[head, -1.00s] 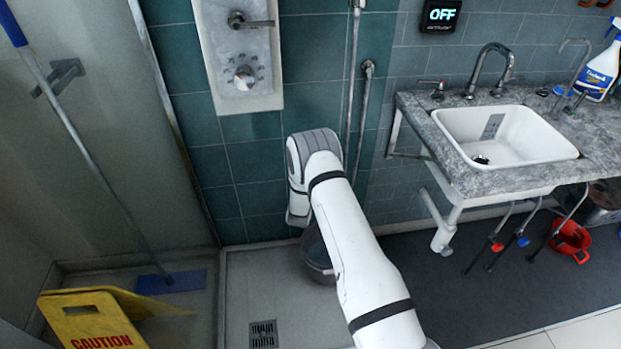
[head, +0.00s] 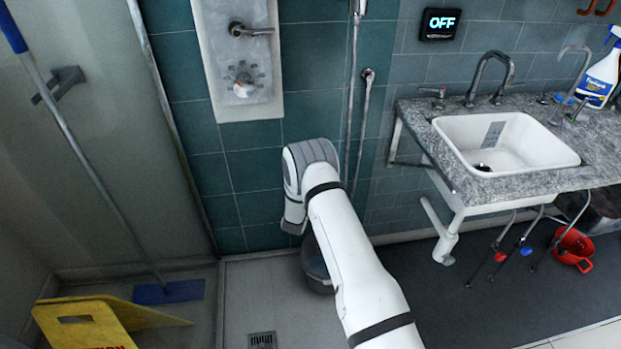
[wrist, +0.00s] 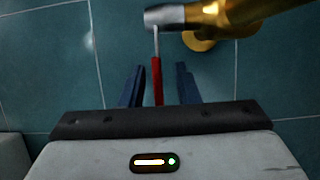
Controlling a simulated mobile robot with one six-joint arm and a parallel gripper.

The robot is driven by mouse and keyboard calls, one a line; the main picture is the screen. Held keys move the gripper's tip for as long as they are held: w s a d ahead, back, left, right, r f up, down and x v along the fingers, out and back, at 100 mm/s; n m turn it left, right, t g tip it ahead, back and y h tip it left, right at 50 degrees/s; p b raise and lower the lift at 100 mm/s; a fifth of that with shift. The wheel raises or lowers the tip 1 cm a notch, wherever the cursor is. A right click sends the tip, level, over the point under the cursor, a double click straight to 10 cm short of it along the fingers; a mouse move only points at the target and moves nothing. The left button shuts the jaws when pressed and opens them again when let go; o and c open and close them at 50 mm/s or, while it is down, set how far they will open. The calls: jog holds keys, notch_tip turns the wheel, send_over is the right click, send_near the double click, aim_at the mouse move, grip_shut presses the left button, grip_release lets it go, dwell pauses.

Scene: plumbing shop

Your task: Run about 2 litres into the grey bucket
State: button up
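The dark grey bucket (head: 314,266) stands on the pale floor tray against the teal tiled wall, partly hidden behind my arm. In the wrist view a brass tap (wrist: 225,14) with a silver end comes off the wall, and a thin red lever (wrist: 157,80) hangs from it. My gripper (wrist: 159,84) is open, with one dark blue finger on each side of the red lever and a gap on both sides. In the head view my arm hides the gripper and the tap. No water shows.
A sink (head: 505,145) in a stone counter stands at right, with a red bucket (head: 573,248) below. A floor drain (head: 262,340), a mop (head: 95,170) and a yellow caution sign (head: 90,322) are at lower left.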

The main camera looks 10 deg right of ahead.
jog(key=v, duration=0.7)
jog(key=shift+s+a, duration=0.2)
jog(key=shift+s, duration=0.2)
